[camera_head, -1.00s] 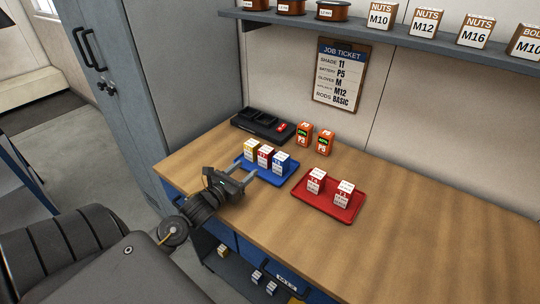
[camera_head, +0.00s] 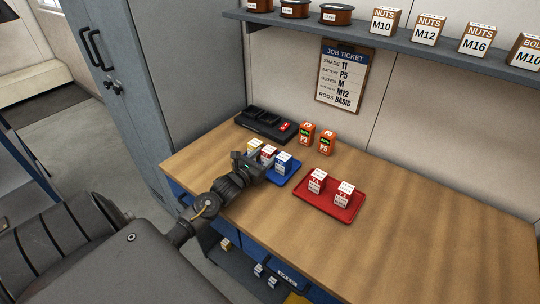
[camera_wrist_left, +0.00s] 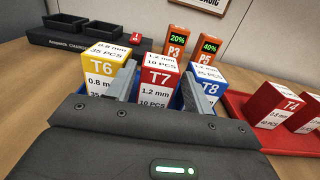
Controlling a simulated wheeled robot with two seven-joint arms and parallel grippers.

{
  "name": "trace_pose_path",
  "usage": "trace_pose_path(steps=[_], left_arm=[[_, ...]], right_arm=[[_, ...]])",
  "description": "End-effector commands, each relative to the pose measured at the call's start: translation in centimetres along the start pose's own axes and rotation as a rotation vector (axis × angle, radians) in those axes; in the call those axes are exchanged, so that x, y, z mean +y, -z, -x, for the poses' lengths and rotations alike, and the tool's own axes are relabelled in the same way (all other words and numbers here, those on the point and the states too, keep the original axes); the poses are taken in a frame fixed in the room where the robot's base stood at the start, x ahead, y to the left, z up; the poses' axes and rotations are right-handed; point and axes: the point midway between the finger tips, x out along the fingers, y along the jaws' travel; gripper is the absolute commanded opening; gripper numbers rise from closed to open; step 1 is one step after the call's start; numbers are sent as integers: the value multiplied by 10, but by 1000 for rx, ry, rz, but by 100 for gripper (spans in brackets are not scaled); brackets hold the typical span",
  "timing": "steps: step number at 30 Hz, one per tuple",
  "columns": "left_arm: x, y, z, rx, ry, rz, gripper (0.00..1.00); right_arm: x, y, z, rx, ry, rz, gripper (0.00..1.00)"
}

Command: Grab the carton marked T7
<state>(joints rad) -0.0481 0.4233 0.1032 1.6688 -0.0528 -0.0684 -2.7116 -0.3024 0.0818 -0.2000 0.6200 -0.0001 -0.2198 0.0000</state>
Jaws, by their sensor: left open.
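The carton marked T7 (camera_wrist_left: 159,82) is red and white and stands upright in a blue tray (camera_head: 291,177), between the yellow T6 carton (camera_wrist_left: 104,70) and the blue T8 carton (camera_wrist_left: 208,82). T7 also shows in the head view (camera_head: 268,153), partly covered by my gripper. My left gripper (camera_wrist_left: 159,92) is open, with one finger on each side of T7, in the gaps toward T6 and T8. I cannot tell whether the fingers touch it. The lower part of T7 is hidden behind the gripper body. My right gripper is not in view.
A red tray (camera_head: 328,208) with two red-and-white cartons lies to the right. Two orange batteries (camera_head: 307,133) and a black charger (camera_head: 262,127) stand behind the blue tray. A shelf (camera_head: 390,40) hangs above. The right part of the workbench (camera_head: 430,235) is clear.

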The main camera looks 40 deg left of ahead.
Motion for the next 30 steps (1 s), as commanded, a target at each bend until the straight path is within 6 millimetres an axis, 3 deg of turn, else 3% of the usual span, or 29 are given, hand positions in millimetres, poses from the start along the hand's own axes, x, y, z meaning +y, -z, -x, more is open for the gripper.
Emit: trace_pose_path(steps=[4, 12, 23, 30], left_arm=[[0, 0, 0, 0, 0, 0, 52], [0, 0, 0, 0, 0, 0, 16], [0, -4, 0, -4, 1, -1, 16], [0, -32, 3, -5, 3, -5, 16]], right_arm=[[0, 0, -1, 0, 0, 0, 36], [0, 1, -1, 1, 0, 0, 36], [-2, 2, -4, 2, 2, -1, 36], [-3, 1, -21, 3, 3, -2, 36]])
